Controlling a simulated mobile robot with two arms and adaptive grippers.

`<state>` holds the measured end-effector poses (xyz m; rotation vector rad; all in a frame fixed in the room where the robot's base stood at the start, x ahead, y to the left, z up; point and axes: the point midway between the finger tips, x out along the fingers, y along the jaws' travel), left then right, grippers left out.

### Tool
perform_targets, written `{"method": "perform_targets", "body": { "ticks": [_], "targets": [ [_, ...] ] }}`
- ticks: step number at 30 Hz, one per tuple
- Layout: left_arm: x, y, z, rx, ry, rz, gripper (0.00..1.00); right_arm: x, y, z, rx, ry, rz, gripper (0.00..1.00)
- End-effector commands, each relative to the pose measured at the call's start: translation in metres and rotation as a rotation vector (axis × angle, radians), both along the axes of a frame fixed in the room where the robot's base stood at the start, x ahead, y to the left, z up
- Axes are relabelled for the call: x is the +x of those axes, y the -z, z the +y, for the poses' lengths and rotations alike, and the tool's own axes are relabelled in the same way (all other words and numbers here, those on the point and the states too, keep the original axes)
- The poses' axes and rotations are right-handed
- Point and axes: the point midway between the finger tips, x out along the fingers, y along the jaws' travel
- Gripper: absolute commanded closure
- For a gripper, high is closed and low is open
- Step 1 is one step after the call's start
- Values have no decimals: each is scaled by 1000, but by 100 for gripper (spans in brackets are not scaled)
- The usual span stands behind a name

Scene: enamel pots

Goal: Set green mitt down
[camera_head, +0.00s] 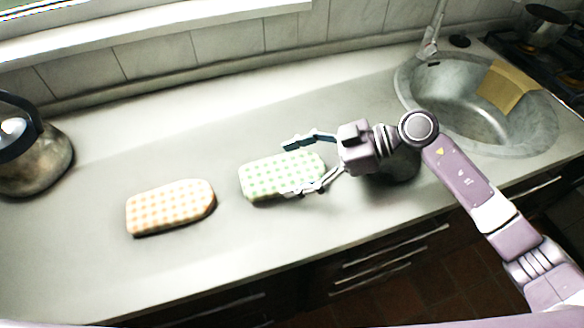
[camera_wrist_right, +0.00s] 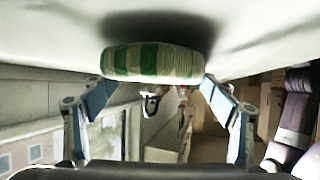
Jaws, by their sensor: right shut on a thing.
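The green mitt (camera_head: 272,178), a flat green-and-white checked pad, is at the middle of the counter in the head view. My right gripper (camera_head: 290,169) is shut on its right end, one finger along the far side and one along the near side. In the right wrist view the mitt's end (camera_wrist_right: 152,62) shows between the fingertips, close to the counter surface; I cannot tell whether it touches. My left gripper is not in view.
An orange checked mitt (camera_head: 170,207) lies to the left on the grey counter (camera_head: 100,270). A kettle (camera_head: 35,160) stands at the far left. A round sink (camera_head: 450,90) with a tan board (camera_head: 503,86) over it is at the right. The counter behind the mitts is clear.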

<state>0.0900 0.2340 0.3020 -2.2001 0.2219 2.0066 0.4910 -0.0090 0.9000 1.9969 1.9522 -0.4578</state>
Motion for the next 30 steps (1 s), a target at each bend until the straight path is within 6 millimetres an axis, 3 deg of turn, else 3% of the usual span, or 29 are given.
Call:
{"method": "perform_targets", "body": {
  "ticks": [3, 13, 14, 18, 30],
  "targets": [
    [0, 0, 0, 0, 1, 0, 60, 0, 8, 0, 1, 0, -1, 46],
    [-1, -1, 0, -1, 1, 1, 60, 0, 10, 0, 0, 0, 0, 46],
    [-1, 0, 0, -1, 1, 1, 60, 0, 11, 0, 0, 1, 0, 19],
    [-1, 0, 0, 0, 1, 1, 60, 0, 11, 0, 0, 0, -1, 4],
    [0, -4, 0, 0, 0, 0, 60, 0, 6, -3, -1, 0, -1, 3]
  ]
}}
